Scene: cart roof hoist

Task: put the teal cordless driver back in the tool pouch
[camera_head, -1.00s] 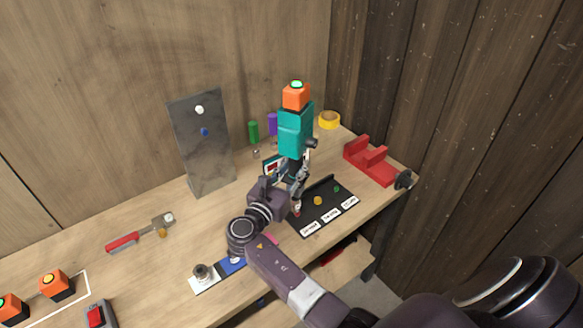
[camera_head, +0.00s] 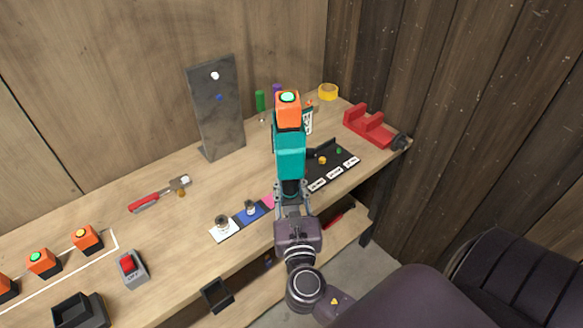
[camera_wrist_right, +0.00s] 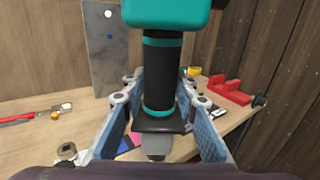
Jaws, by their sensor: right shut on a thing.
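The teal cordless driver (camera_head: 289,150) stands roughly upright in my right gripper (camera_head: 292,192), with an orange block bearing a green light on its top. My right gripper is shut on its black handle. In the right wrist view the handle (camera_wrist_right: 162,75) lies between the two blue-padded fingers, with the teal body above it. A black open-topped holder (camera_head: 217,293), possibly the tool pouch, is at the bench's front side, below and left of the gripper. My left gripper is not in view.
White, blue and pink squares (camera_head: 223,230) carry small metal parts beside the gripper. A black labelled mat (camera_head: 335,168), red cradle (camera_head: 369,126) and yellow tape (camera_head: 328,91) are on the right. A grey panel (camera_head: 217,115) stands behind. A black tray (camera_head: 80,311) sits front left.

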